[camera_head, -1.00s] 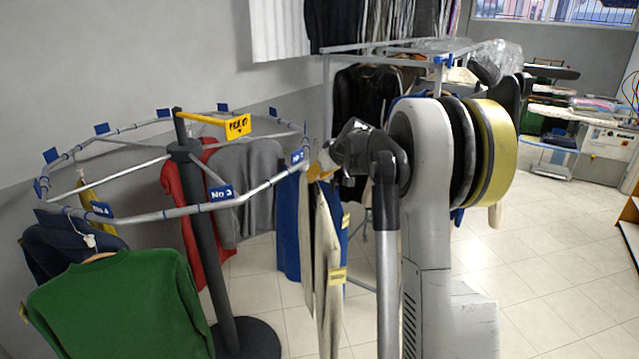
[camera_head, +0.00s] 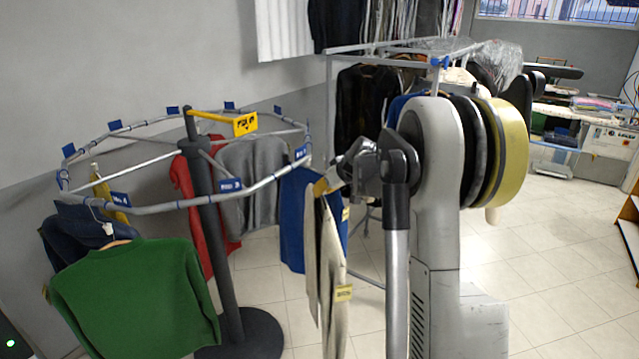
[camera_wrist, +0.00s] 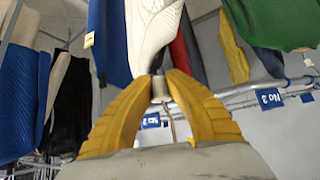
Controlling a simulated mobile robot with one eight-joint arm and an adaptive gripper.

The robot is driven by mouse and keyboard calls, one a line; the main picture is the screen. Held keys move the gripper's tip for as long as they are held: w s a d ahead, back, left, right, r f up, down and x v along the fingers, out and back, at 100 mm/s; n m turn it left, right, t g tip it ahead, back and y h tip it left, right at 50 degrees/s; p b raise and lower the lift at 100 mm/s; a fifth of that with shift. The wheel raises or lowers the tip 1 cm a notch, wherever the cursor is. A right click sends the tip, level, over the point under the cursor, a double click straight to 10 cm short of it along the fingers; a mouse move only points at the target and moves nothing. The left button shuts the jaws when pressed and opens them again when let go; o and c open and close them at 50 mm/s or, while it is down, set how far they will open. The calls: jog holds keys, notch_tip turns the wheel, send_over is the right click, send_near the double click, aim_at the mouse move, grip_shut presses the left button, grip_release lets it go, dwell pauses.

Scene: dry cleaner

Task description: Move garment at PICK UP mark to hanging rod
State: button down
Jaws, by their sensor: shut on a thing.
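A cream garment (camera_head: 333,290) with a yellow tag hangs below my gripper (camera_head: 328,185) in the head view, beside the round rail. In the wrist view, my gripper's yellow fingers (camera_wrist: 160,82) are shut on the neck of its hanger, with the cream garment (camera_wrist: 152,30) close beyond. The yellow PICK UP sign (camera_head: 245,124) is on the round rail (camera_head: 160,208), left of my gripper. A straight metal rod frame (camera_head: 345,48) stands behind my arm, with dark clothes under it. My arm hides part of that frame.
A green sweater (camera_head: 135,300), a red garment (camera_head: 188,185), a grey one (camera_head: 250,170) and a blue one (camera_head: 293,220) hang on the round rail. Its dark post (camera_head: 215,250) stands on the floor. Open tiled floor (camera_head: 560,260) lies to the right.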

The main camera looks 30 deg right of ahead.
jog(key=s+a+p, duration=0.1)
jog(key=s, duration=0.3)
jog(key=s+a, duration=0.2)
jog(key=s, duration=0.3)
jog(key=s+a+p, duration=0.1)
jog(key=s+a, duration=0.1)
jog(key=s, duration=0.2)
jog(key=shift+s+a+r+p, duration=0.1)
jog(key=shift+s+a+p, duration=0.15)
jog(key=shift+p, duration=0.1)
jog(key=shift+s+a, duration=0.3)
jog(key=shift+s, duration=0.4)
